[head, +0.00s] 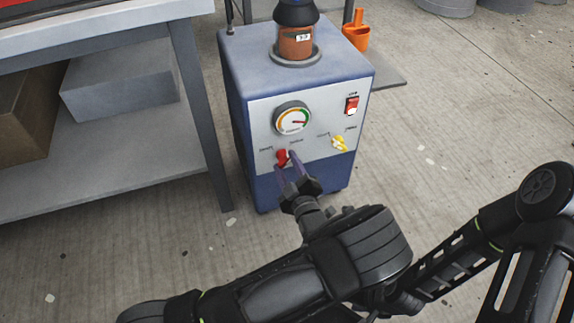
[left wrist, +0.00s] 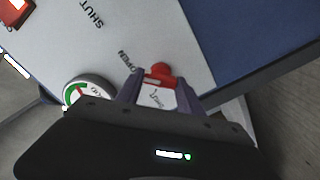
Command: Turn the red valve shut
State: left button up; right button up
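The red valve (head: 282,157) is low on the left of the grey front panel of a blue machine. In the left wrist view its red handle (left wrist: 160,78) lies between the two fingers. My left gripper (head: 286,165) is at the valve with its fingers apart, one on each side of the handle. I cannot tell whether they touch it. The word OPEN is printed beside the valve in the wrist view. The fingers partly cover the handle in the head view, so its exact angle is unclear. My right gripper does not show.
Above the valve is a round gauge (head: 293,118). A yellow valve (head: 339,143) and a red switch (head: 351,105) are to the right. A brown jar (head: 295,42) stands on top. A workbench (head: 186,95) is at the left. Floor to the right is free.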

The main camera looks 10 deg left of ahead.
pick_arm(q)
jog(key=c, duration=0.8)
jog(key=shift+r+n+p, duration=0.1)
jog(key=shift+n+p, duration=1.15)
jog(key=shift+n, duration=0.15)
jog(key=n+p, duration=0.2)
jog(key=n, duration=0.1)
jog(key=n+p, duration=0.2)
jog(key=n, duration=0.7)
jog(key=shift+f+p, duration=0.2)
jog(key=shift+p, duration=0.1)
jog(key=shift+n, duration=1.6)
